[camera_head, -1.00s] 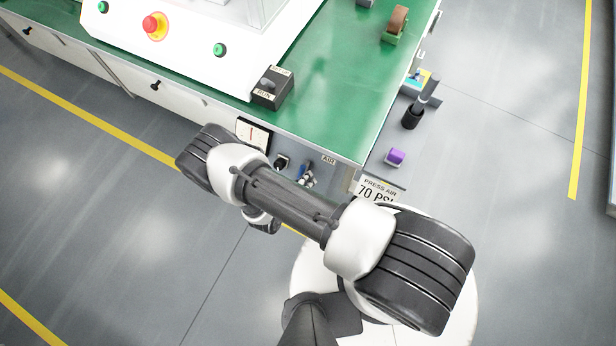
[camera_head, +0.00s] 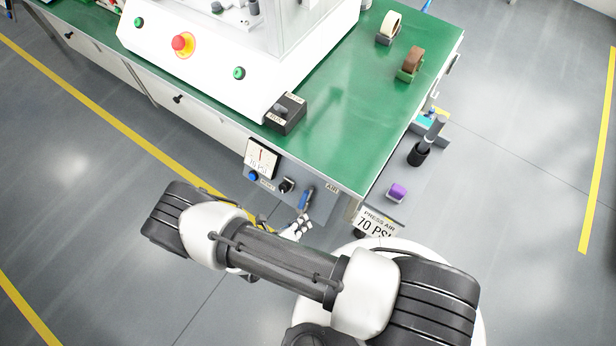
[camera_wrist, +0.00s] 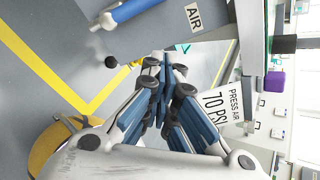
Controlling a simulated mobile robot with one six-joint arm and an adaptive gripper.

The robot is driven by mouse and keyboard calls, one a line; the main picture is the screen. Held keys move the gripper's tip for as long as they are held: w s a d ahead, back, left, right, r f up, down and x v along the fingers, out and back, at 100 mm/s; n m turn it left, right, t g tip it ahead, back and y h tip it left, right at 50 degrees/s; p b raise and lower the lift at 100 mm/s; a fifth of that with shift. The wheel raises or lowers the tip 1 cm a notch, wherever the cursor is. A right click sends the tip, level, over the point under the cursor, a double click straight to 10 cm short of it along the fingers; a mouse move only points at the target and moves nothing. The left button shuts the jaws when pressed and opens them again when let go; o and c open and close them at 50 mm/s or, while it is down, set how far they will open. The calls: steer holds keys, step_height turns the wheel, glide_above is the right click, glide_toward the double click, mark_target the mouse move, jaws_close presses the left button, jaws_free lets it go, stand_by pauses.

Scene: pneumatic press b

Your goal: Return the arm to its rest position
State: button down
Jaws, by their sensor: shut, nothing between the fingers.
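My arm crosses the lower middle of the head view, in front of the table's front corner, and its links hide most of my gripper there. In the wrist view my gripper (camera_wrist: 165,78) is shut, its blue-and-dark fingers together with nothing between them. The fingers are apart from the blue air valve handle (camera_wrist: 128,10), which lies beyond them at the upper left. The same handle (camera_head: 306,198) shows in the head view on the panel beside the AIR label.
The press housing (camera_head: 235,60) stands on the green table (camera_head: 375,110). A gauge (camera_head: 261,157), a selector box (camera_head: 286,113) and a PRESS AIR sign (camera_head: 377,222) are at its near side. A purple block (camera_head: 397,192) sits on a side shelf. Grey floor at the left is clear.

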steer(key=w+d+r+m+g, duration=0.1)
steer(key=w+r+m, duration=0.2)
steer(key=r+m, duration=0.35)
steer(key=w+r+m+g+h, duration=0.1)
steer(key=w+r+m+g, duration=0.15)
steer(key=r, duration=0.75)
steer(key=w+d+r+m+g, duration=0.1)
steer(key=w+r+m, duration=0.2)
steer(key=r+m, duration=0.35)
steer(key=s+d+r+m+g+y, duration=0.1)
steer(key=d+r+m, duration=0.25)
steer(key=r, duration=0.45)
steer(key=d+r+m+g+y, duration=0.1)
steer(key=d+r+m, duration=0.2)
steer(key=r+m, duration=0.35)
steer(key=s+d+r+m+t+y, duration=0.1)
steer(key=s+d+r+m+y, duration=0.2)
steer(key=s+r+m, duration=0.3)
steer(key=s+d+r+m+t+y, duration=0.2)
steer(key=s+d+r+m+y, duration=0.1)
steer(key=s+r+m, duration=0.4)
step_height(320, 180, up, 4)
steer(key=shift+s+d+f, duration=0.25)
steer(key=shift+s+d, duration=0.05)
steer(key=shift+s, duration=0.05)
